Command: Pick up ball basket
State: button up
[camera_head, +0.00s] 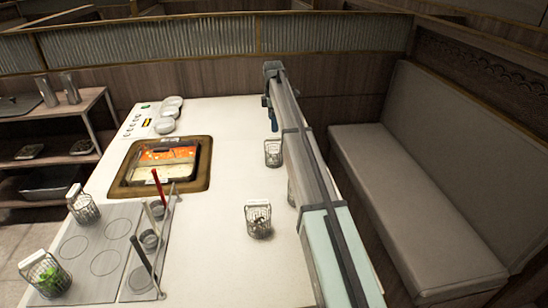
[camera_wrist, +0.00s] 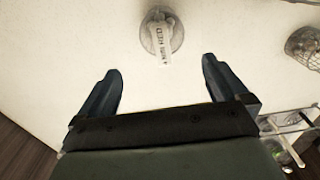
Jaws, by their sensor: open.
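Several wire baskets with white handles stand on the white counter (camera_head: 215,250). One basket (camera_head: 258,221) near the front middle holds small dark contents. Another basket (camera_head: 272,153) stands farther back, and one (camera_head: 291,192) is mostly hidden behind my arm. I cannot tell for sure which is the ball basket. My gripper (camera_head: 272,122) is above the back part of the counter. In the wrist view my gripper (camera_wrist: 161,65) is open and empty. A round basket with a labelled white handle (camera_wrist: 162,35) lies beyond and between the fingertips, apart from them.
Two baskets stand at left, one (camera_head: 84,209) by the hob and one (camera_head: 45,274) with green contents. A sauce well (camera_head: 165,163) with orange and pale contents is set in the counter. Utensils stand in a holder (camera_head: 150,238). A padded bench (camera_head: 410,180) is at right.

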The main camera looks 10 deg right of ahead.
aim_at(273, 137)
notch_tip(273, 137, down, 7)
jog(key=shift+f, duration=0.15)
jog(key=shift+s+d+f, duration=0.1)
jog(key=shift+f, duration=1.25)
jog(key=shift+s+f, duration=0.1)
jog(key=shift+f, duration=1.25)
jog(key=shift+c, duration=0.3)
jog(key=shift+r, duration=0.1)
jog(key=c, duration=1.4)
